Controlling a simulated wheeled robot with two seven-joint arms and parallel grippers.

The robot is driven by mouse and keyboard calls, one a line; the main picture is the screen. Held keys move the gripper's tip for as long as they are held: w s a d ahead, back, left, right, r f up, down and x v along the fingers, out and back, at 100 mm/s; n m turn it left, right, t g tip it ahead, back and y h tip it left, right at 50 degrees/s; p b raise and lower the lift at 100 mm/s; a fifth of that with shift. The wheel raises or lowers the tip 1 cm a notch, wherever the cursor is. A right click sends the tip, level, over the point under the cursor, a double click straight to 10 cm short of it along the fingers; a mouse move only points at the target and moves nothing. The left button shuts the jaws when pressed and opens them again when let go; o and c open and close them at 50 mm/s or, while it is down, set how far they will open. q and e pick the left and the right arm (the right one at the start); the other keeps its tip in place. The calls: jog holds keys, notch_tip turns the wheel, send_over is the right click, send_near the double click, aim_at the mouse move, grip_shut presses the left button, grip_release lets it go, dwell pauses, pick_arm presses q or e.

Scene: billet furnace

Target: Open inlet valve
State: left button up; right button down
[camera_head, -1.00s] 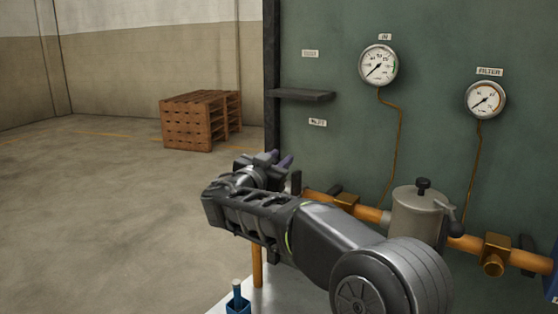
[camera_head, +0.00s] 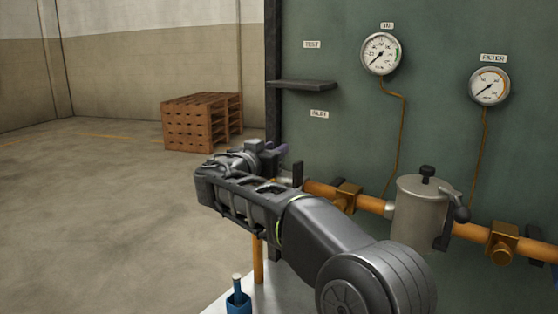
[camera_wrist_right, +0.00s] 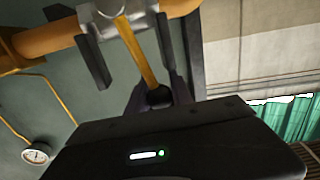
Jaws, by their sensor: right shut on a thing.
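A yellow valve lever (camera_wrist_right: 138,52) shows in the right wrist view, running from a grey metal valve body (camera_wrist_right: 108,8) on the orange pipe (camera_wrist_right: 45,38). My right gripper (camera_wrist_right: 160,92) is shut on the lever's dark end. In the head view my right gripper (camera_head: 275,150) is at the left end of the orange pipe (camera_head: 368,203), and my own wrist hides the valve and lever there. My left gripper is not in view.
The green panel carries an IN gauge (camera_head: 381,53), a FILTER gauge (camera_head: 489,86) and a small dark shelf (camera_head: 302,85). A grey filter pot (camera_head: 418,212) sits on the pipe. Wooden pallets (camera_head: 195,122) are on the open floor at left.

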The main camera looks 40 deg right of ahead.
jog(key=shift+w+a+f+n, duration=0.1)
jog(key=shift+w+n, duration=0.15)
jog(key=shift+n, duration=0.05)
jog(key=c, duration=1.4)
grip_release()
jog(key=shift+c, duration=0.2)
jog(key=b+v, duration=0.2)
jog(key=v, duration=0.6)
